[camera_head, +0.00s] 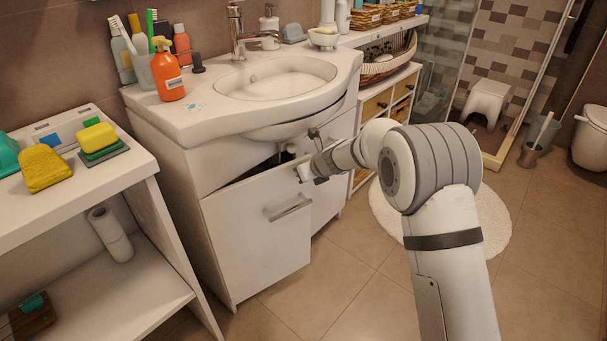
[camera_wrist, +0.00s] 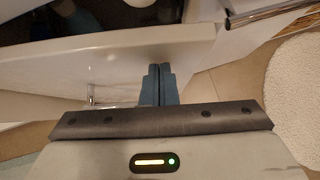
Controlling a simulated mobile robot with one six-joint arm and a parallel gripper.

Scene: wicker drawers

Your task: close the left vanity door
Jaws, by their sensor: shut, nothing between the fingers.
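The left vanity door (camera_head: 250,235) is white with a metal bar handle (camera_head: 290,208) and stands ajar, with a dark gap above its top edge. My gripper (camera_head: 303,172) is at the upper free corner of this door, on its outer side. In the wrist view the shut, empty fingers (camera_wrist: 158,72) lie against or just in front of the door's white panel (camera_wrist: 110,62), close to its top edge. I cannot tell whether they touch it. The handle also shows left of the fingers in the wrist view. My forearm partly hides the right side of the vanity (camera_head: 335,130).
A white sink top (camera_head: 195,118) with bottles sits above. A white shelf unit (camera_head: 150,180) with sponges and a paper roll stands close at the left. The tiled floor in front of the door is clear.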

